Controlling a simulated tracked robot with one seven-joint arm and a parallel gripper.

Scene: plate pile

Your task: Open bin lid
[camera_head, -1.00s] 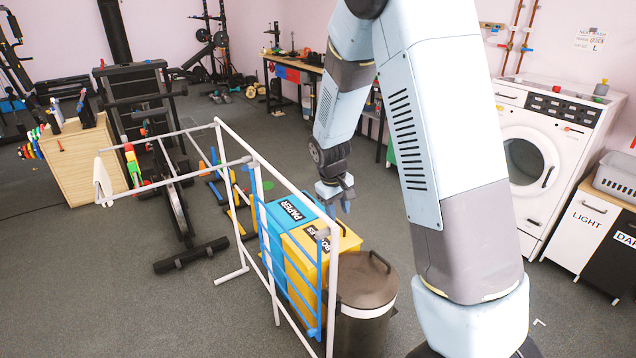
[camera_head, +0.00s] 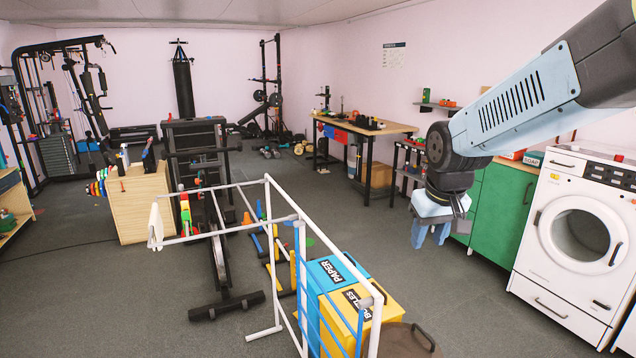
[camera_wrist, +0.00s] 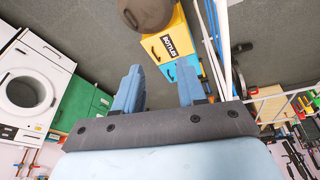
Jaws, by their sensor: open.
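My gripper (camera_head: 432,234) hangs in the air right of the bins in the head view, fingers down, open and empty. Its two blue fingers show in the wrist view (camera_wrist: 158,88). A brown round bin with a dark handle on its lid (camera_head: 408,342) is at the bottom edge of the head view, partly cut off. It shows at the top of the wrist view (camera_wrist: 146,12). Beside it stand a yellow bin labelled BOTTLES (camera_head: 372,302) and a blue bin labelled PAPER (camera_head: 330,270). The lids look closed.
A white drying rack (camera_head: 270,215) stands against the left side of the bins. A green cabinet (camera_head: 500,207) and a white washing machine (camera_head: 570,240) are on the right. A workbench (camera_head: 368,128) is at the back. Floor between bins and cabinet is clear.

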